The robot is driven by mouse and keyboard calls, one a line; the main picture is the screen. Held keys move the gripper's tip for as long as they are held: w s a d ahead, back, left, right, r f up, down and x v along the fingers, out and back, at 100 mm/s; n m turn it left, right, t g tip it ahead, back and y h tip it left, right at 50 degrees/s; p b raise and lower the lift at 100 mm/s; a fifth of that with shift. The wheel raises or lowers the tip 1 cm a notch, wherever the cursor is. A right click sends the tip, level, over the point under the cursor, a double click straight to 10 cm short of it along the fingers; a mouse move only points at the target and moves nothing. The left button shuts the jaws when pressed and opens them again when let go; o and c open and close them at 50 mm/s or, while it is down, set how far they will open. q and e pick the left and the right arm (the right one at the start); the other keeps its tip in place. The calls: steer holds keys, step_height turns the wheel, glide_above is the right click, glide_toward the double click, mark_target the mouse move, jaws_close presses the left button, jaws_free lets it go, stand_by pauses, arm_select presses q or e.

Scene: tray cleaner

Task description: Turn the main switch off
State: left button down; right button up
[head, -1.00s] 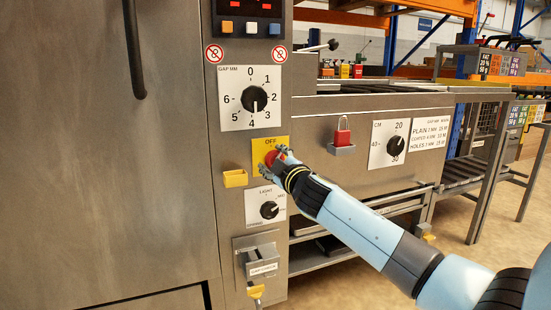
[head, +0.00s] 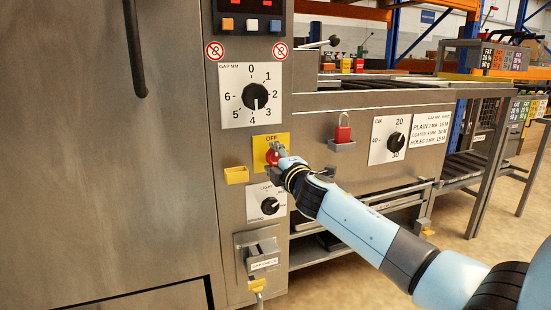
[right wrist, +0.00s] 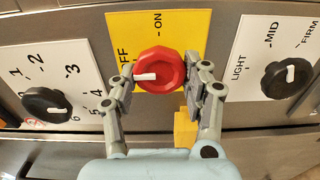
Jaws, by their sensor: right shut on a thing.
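The main switch is a red knob (head: 271,157) on a yellow plate (head: 261,142) with OFF printed at its top. In the right wrist view the red knob (right wrist: 160,68) has a white pointer that points left, towards the OFF lettering. ON is printed elsewhere on the plate (right wrist: 190,22). My right gripper (head: 279,153) reaches the knob from the right in the head view. In the right wrist view its fingers (right wrist: 160,82) are closed on both sides of the knob. They partly hide the OFF lettering. My left gripper is not in view.
The gap dial (head: 255,97) is above the switch and the LIGHT dial (head: 269,206) below. A yellow holder (head: 236,175) sticks out at the left. A red padlock (head: 342,129) and the CM dial (head: 396,141) are to the right, above my arm.

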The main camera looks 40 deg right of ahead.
steer(key=shift+f, duration=0.15)
steer(key=o, duration=1.1)
steer(key=v, duration=1.2)
steer(key=shift+a, duration=0.1)
